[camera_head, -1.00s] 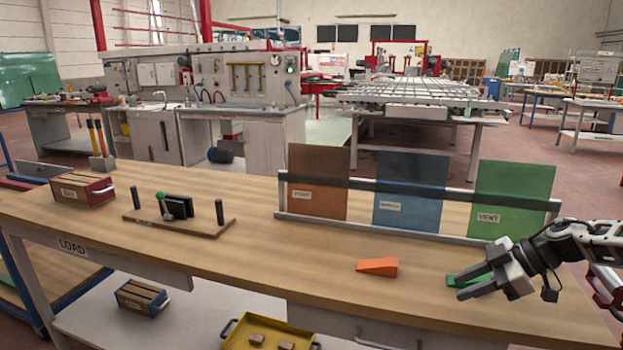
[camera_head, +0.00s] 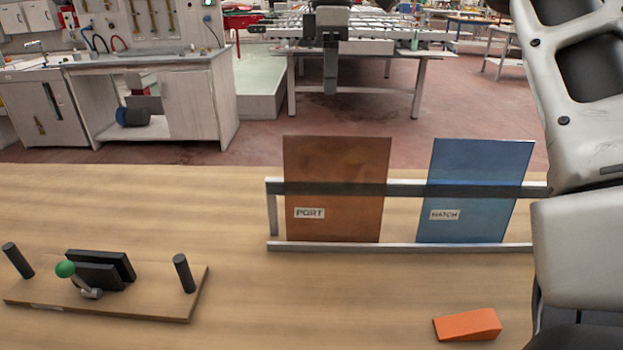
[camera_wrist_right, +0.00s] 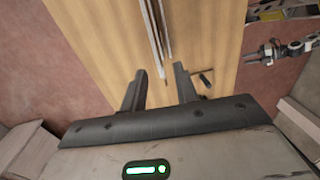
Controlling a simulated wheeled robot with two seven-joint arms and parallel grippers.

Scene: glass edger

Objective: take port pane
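The brown pane labelled PORT (camera_head: 338,170) stands upright in the rack (camera_head: 400,247) on the bench, behind a dark crossbar. The blue HATCH pane (camera_head: 474,165) stands to its right. My right gripper (camera_head: 330,88) hangs above the PORT pane, pointing down, apart from it in the picture. In the right wrist view its two fingers (camera_wrist_right: 160,88) are spread and empty, with thin edge-on rack or pane lines (camera_wrist_right: 156,35) running between and beyond them. My left gripper (camera_wrist_right: 270,50) shows small at the upper right of the right wrist view; its opening is unclear.
An orange wedge (camera_head: 467,325) lies in front of the rack. A wooden fixture (camera_head: 140,300) with dark posts and a green-knobbed lever stands at left. My right arm covers the right side of the head view. The bench between fixture and rack is clear.

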